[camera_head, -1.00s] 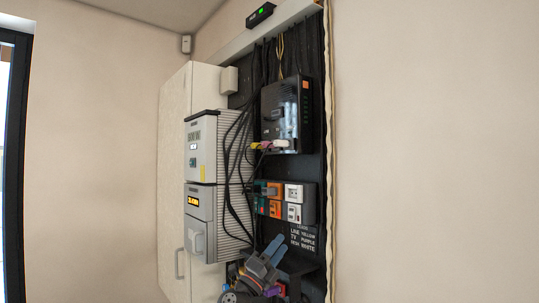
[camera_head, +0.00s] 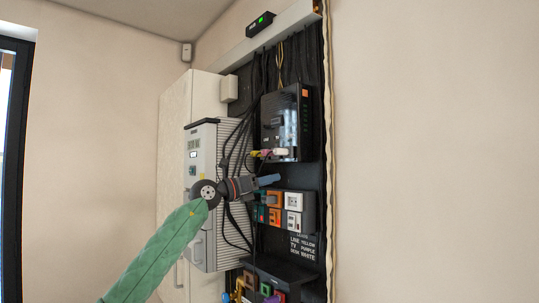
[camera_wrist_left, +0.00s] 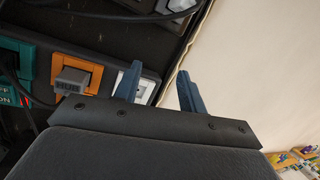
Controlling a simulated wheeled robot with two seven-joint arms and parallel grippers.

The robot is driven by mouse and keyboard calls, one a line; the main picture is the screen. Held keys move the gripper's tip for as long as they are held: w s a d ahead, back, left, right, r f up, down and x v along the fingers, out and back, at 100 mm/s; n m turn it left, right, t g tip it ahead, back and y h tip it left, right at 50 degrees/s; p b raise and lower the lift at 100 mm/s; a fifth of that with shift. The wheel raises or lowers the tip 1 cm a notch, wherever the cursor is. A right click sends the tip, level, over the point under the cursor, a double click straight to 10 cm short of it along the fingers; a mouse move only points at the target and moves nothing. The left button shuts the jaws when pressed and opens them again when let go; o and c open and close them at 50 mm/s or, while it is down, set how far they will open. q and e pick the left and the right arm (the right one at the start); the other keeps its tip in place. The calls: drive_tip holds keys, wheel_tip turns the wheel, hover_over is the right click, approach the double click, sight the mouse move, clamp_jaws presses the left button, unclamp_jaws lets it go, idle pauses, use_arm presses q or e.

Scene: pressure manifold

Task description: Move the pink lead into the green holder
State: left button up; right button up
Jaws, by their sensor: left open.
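My left gripper (camera_head: 268,181) is open and empty in front of the board, just above the socket panel and below the black router box. Its two blue fingers (camera_wrist_left: 160,85) stand apart in the left wrist view, with nothing between them. A small pink plug (camera_head: 267,153), seemingly the pink lead, sits at the router's lower edge between a yellow and a white plug, above the fingers. A small green holder (camera_head: 266,289) shows at the bottom of the board among other coloured holders; its opening cannot be made out. My right gripper is not in view.
The socket panel (camera_head: 306,211) has orange, teal and white sockets; a grey plug marked HUB (camera_wrist_left: 70,79) sits in the orange one. Black cables hang left of the router (camera_head: 287,115). A grey cabinet unit (camera_head: 203,150) stands left. The right wall is bare.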

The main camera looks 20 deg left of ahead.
sight(263, 152)
use_arm(q)
drive_tip(key=shift+a+r+y, duration=2.2)
drive_tip(key=shift+a+r, duration=1.75)
drive_tip(key=shift+r, duration=0.45)
drive_tip(key=shift+t, duration=0.4)
drive_tip(key=p+x, duration=0.3)
drive_tip(key=x, duration=0.4)
drive_tip(key=shift+r, duration=0.1)
drive_tip(key=shift+x, duration=1.05)
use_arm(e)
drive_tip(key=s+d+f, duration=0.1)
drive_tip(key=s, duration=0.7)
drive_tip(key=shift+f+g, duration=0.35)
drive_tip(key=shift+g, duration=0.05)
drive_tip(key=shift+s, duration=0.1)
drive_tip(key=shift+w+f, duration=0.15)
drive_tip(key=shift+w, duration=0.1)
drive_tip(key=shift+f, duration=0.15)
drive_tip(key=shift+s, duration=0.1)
